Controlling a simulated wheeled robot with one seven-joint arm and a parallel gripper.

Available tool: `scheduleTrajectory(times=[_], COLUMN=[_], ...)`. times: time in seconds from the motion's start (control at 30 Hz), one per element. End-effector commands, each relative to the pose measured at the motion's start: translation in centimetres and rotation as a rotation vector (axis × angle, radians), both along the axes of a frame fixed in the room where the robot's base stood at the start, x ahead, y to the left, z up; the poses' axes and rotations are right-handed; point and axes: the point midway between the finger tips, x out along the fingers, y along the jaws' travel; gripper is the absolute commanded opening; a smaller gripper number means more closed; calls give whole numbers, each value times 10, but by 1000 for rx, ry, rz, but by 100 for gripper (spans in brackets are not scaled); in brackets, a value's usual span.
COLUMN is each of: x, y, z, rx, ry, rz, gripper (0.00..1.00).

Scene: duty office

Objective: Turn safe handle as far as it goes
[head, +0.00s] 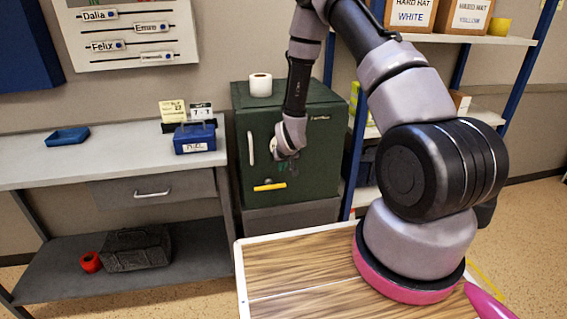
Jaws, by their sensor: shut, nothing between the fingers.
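The dark green safe (318,165) stands on a grey base beside the desk, its door facing me. A yellow lever (269,187) lies almost level, low on the door. A pale upright bar handle (250,148) is on the left part of the door. My arm reaches in front of the safe, and my gripper (292,166) is at the door, above and to the right of the yellow lever. It looks apart from the lever. The fingers are small, dark and partly hidden by my wrist; they are shut with nothing held.
A paper roll (260,85) stands on the safe. The grey desk (90,160) at left holds a blue box (195,138) and a blue tray (67,136). Blue-framed shelves (357,160) stand close on the safe's right. Bare floor shows at far right.

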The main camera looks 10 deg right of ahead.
Motion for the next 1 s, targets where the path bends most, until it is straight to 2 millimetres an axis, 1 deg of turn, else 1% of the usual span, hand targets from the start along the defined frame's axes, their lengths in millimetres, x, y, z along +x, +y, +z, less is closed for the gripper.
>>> scheduleTrajectory(times=[0.03,0.1,0.23,0.37,0.5,1.0], x=[6,13,7,5,5,4], y=[0,-1,0,-1,0,-2], z=[-10,-22,-42,-53,-58,-59], rx=[1,0,1,0,-1,22], ry=[2,2,5,3,0,1], rz=[-1,-1,-1,-1,-1,-2], gripper=[0,0,0,0,0,0])
